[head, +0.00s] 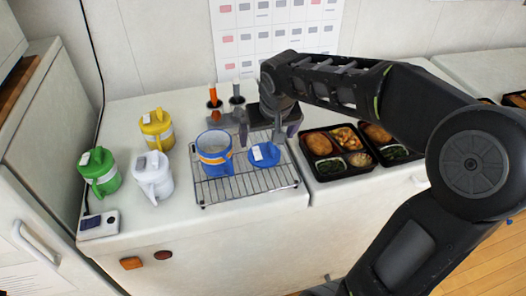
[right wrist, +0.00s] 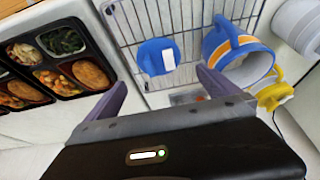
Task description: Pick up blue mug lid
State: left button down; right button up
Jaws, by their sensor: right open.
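The blue mug lid (head: 265,155) lies on the wire rack (head: 238,188), just right of the open blue mug (head: 214,160) with an orange band. A white label shows on the lid. My right gripper (head: 261,138) is open and empty, pointing down above the rack near the lid. In the right wrist view the lid (right wrist: 157,57) sits just beyond the gap between the open fingers (right wrist: 164,86), and the mug (right wrist: 240,52) stands to the right. The lid and fingers appear apart. My left gripper is not in view.
Green (head: 100,172), white (head: 153,177) and yellow (head: 157,130) lidded mugs stand left of the rack. Bento trays (head: 345,176) with food sit to the right. Holders with an orange-handled item (head: 213,100) stand behind. A small device (head: 98,224) lies at the front left.

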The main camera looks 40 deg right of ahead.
aim_at(263, 151)
jog(key=shift+x, duration=1.45)
jog(key=shift+w+d+f+p, duration=0.1)
jog(key=shift+w+f+p, duration=0.05)
jog(key=shift+f+p, duration=0.2)
jog(key=x, duration=0.4)
jog(key=shift+f+p, duration=0.25)
jog(key=shift+p, duration=0.1)
jog(key=shift+c, duration=0.6)
jog(key=c, duration=1.3)
jog(key=shift+o, duration=0.2)
jog(key=shift+r, duration=0.15)
